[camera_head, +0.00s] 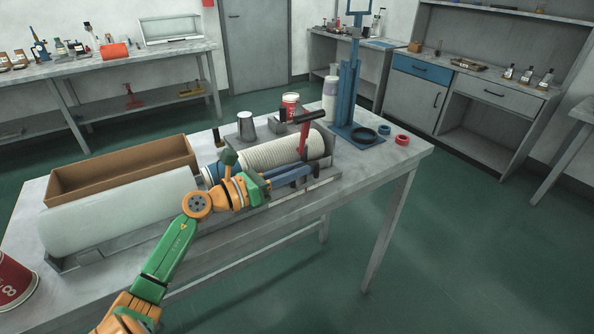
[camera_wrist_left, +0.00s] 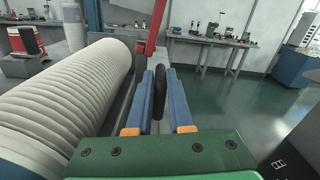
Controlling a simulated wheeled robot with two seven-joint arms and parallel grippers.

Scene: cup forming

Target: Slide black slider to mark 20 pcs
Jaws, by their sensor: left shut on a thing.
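My left gripper (camera_head: 312,169) reaches along the front side of the ribbed white stack of cups (camera_head: 275,152). In the left wrist view its two blue fingers (camera_wrist_left: 160,78) are shut on a narrow black piece, which looks like the black slider (camera_wrist_left: 159,92). The slider is hard to make out in the head view. The ribbed stack (camera_wrist_left: 65,95) lies to the left of the fingers, apart from them. A red post (camera_wrist_left: 155,28) stands just beyond the fingertips. No mark reading 20 pcs is legible. My right gripper is not in view.
A large white roll (camera_head: 120,215) and an open brown box (camera_head: 120,168) lie on the table's left.

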